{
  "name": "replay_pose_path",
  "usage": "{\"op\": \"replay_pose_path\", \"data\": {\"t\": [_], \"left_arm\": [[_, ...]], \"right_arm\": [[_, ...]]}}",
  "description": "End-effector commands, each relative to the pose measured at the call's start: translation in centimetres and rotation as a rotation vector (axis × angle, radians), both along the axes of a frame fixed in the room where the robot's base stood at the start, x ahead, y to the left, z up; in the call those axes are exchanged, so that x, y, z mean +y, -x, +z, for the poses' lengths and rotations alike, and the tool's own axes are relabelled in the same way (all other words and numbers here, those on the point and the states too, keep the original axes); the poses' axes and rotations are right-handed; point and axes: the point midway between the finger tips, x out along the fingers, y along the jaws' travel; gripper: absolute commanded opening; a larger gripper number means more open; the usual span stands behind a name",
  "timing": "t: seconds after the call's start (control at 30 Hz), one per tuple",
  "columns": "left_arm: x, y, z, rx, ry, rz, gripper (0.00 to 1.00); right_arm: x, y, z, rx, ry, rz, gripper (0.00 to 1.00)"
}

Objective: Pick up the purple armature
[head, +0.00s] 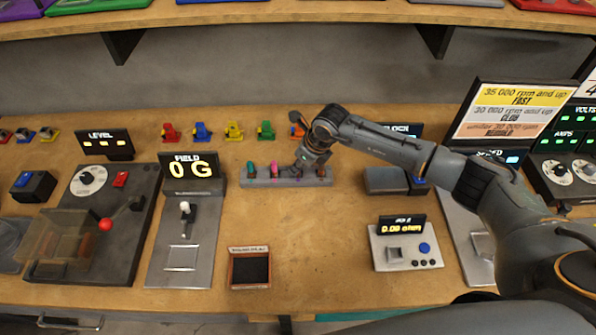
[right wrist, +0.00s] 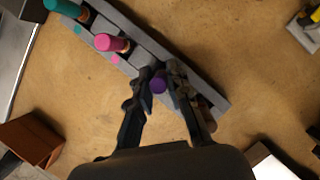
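The grey slotted rack (head: 258,183) lies on the bench and runs diagonally through the right wrist view (right wrist: 205,85). A teal armature (head: 250,168) and a pink armature (head: 275,168) lie in its left slots; both show in the right wrist view, teal (right wrist: 66,8) and pink (right wrist: 110,43). My right gripper (head: 302,163) is down at the rack, right of the pink one. In the right wrist view its fingers (right wrist: 160,76) stand close on either side of a round purple piece, the purple armature (right wrist: 158,84), mostly hidden. I cannot tell whether they touch it. My left gripper is not in view.
Small red (head: 170,132), blue (head: 202,132), yellow (head: 234,131) and green (head: 266,130) pieces stand behind the rack. The FIELD panel (head: 185,240) is left, an ohm meter (head: 405,246) right. A dark tray (head: 250,268) lies in front. Bench between tray and meter is clear.

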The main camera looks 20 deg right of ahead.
Motion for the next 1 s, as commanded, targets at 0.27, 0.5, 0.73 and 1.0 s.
{"op": "replay_pose_path", "data": {"t": [0.27,0.5,0.73,1.0], "left_arm": [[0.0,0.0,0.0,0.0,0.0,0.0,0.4],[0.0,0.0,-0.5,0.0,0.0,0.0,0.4],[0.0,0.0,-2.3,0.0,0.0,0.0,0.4],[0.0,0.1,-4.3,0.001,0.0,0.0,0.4]], "right_arm": [[0.0,0.0,0.1,-0.001,0.0,0.0,0.0],[0.0,-0.1,0.5,-0.002,0.0,0.001,0.0],[0.1,0.3,3.4,-0.005,-0.001,0.003,0.0],[1.7,4.7,8.9,-0.009,0.0,0.005,0.0]]}}
